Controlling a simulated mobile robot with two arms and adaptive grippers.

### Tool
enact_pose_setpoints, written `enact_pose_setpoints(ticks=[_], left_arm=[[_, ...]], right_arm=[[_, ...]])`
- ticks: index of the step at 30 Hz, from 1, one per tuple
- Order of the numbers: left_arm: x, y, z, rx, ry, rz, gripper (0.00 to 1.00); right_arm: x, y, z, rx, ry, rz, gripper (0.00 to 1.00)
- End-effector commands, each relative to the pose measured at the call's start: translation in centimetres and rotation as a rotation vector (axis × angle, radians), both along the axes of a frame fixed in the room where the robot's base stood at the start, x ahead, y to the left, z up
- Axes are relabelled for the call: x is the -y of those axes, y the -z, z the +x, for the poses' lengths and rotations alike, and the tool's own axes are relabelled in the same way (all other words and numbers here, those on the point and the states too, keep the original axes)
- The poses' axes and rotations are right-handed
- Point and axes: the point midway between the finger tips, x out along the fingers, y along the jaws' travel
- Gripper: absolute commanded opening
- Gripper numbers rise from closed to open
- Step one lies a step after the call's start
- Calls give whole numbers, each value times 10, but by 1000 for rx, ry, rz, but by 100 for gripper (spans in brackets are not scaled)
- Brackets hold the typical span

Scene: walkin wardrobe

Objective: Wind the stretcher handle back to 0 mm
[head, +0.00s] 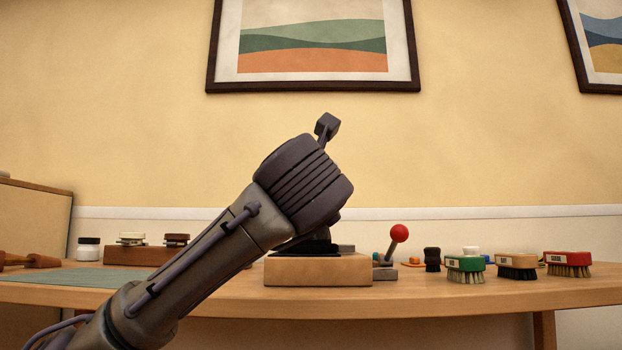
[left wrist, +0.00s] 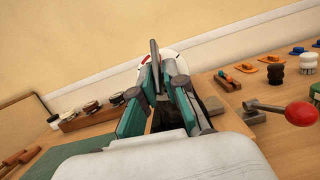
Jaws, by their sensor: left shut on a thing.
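My left gripper (left wrist: 160,82) shows in the left wrist view with its two teal-padded fingers closed around a grey upright bar, which looks like the stretcher handle (left wrist: 154,50). Behind the fingers is a white dial (left wrist: 172,53) with a red mark; most of its face is hidden, so I cannot read it. In the head view my left arm comes in from the lower left and its wrist covers the fingers and the handle. Below it a wooden block (head: 330,272) with a dark part on top stands on the bench. My right gripper is in neither view.
A lever with a red ball (head: 398,233) stands just right of the block. A rack with tins (head: 135,255) and a green mat (head: 85,279) are at the left.

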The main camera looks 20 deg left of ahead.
Motion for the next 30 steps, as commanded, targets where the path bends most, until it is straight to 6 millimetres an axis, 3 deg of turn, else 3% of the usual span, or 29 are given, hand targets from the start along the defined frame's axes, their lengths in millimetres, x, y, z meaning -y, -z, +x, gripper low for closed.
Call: enact_pose_setpoints(ticks=[19, 20, 23, 30], left_arm=[[0, 1, 1, -3, 1, 0, 0], [0, 1, 1, -3, 1, 0, 17], [0, 1, 1, -2, 1, 1, 31], [0, 1, 0, -1, 0, 1, 31]], right_arm=[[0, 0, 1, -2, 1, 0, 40], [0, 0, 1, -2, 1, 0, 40], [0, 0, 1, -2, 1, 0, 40], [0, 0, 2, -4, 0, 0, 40]])
